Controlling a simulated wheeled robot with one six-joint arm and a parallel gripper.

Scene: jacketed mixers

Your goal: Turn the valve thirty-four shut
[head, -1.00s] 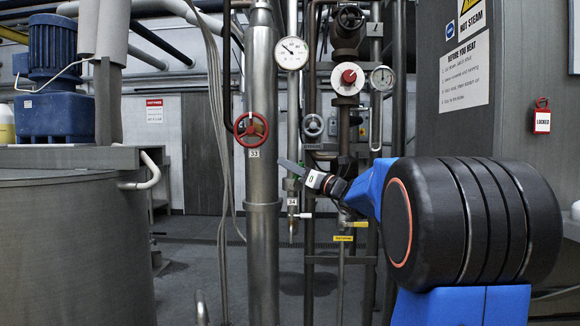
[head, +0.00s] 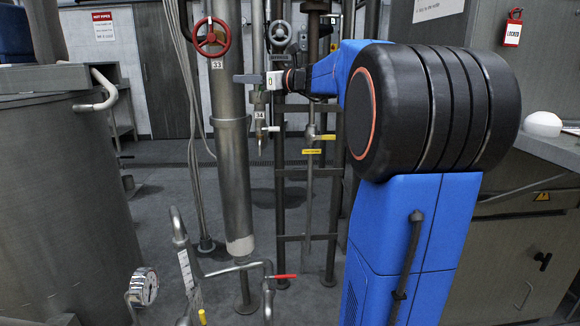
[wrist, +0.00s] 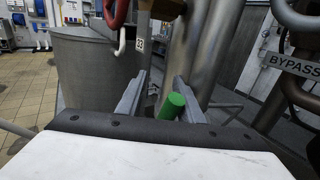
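Valve thirty-four has a "34" tag (head: 259,115) on a thin vertical pipe in the head view. A short white lever (head: 271,129) sticks out to the right just below the tag. My gripper (head: 237,78) is above the tag, its grey fingers level, pointing left and overlapping the thick steel pipe in the picture. In the wrist view the fingers (wrist: 159,76) are spread apart with nothing gripped. A green cylinder (wrist: 172,106) shows between and below them; I cannot tell what it belongs to.
The thick pipe (head: 232,160) with red handwheel 33 (head: 210,37) is just left of valve thirty-four. A red-handled pipe (head: 285,276) and gauge (head: 143,286) stand low in front. A "BYPASS" sign (wrist: 292,66) hangs right in the wrist view.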

